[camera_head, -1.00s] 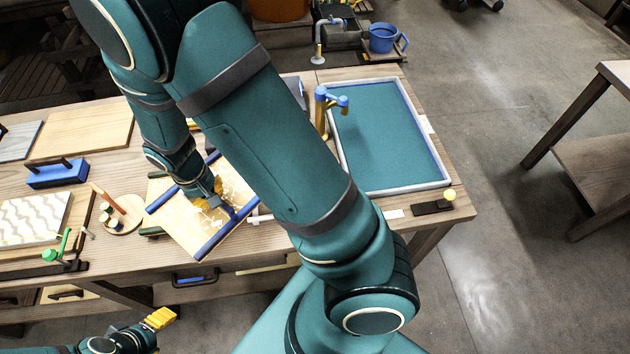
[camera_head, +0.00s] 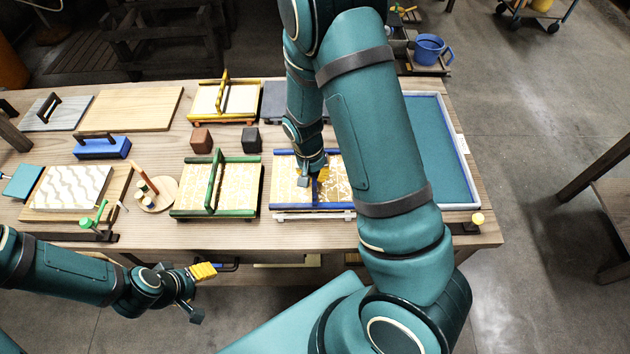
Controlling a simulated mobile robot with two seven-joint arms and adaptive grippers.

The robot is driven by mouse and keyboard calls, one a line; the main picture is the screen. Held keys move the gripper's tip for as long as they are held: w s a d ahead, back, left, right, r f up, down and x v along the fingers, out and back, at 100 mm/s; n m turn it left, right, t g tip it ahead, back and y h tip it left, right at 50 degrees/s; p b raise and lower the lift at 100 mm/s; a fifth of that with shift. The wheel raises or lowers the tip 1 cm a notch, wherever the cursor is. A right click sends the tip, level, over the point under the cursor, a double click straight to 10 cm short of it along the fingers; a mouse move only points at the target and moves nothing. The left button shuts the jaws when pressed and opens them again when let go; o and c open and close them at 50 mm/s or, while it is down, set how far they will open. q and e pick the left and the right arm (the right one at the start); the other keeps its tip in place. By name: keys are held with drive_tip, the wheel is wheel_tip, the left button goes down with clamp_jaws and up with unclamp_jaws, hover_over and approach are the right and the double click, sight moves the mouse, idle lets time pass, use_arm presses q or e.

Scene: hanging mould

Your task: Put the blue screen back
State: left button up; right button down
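The blue screen (camera_head: 339,187) has blue bars along its long edges and a pale yellow patterned mesh. It lies nearly square to the table edge, just right of the green screen (camera_head: 188,195), over a whitish support strip whose contact with it I cannot make out. My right gripper (camera_head: 313,178) points down at the screen's middle and appears shut on its cross handle; the fingertips are partly hidden. My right forearm covers the area to its right. My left gripper (camera_head: 202,292) is open and empty in front of the table, with one yellow fingertip showing.
A yellow screen (camera_head: 242,101) stands behind, with brown and dark blocks (camera_head: 201,141) in front of it. A teal-filled tray (camera_head: 437,140) is at the right, partly behind my arm. A blue block (camera_head: 103,149) and patterned board (camera_head: 67,188) are left.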

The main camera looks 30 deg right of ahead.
drive_tip(key=shift+f, duration=1.5)
drive_tip(key=shift+f+b, duration=0.15)
drive_tip(key=shift+b, duration=0.2)
drive_tip(key=c, duration=1.1)
unclamp_jaws()
drive_tip(key=shift+c, duration=0.2)
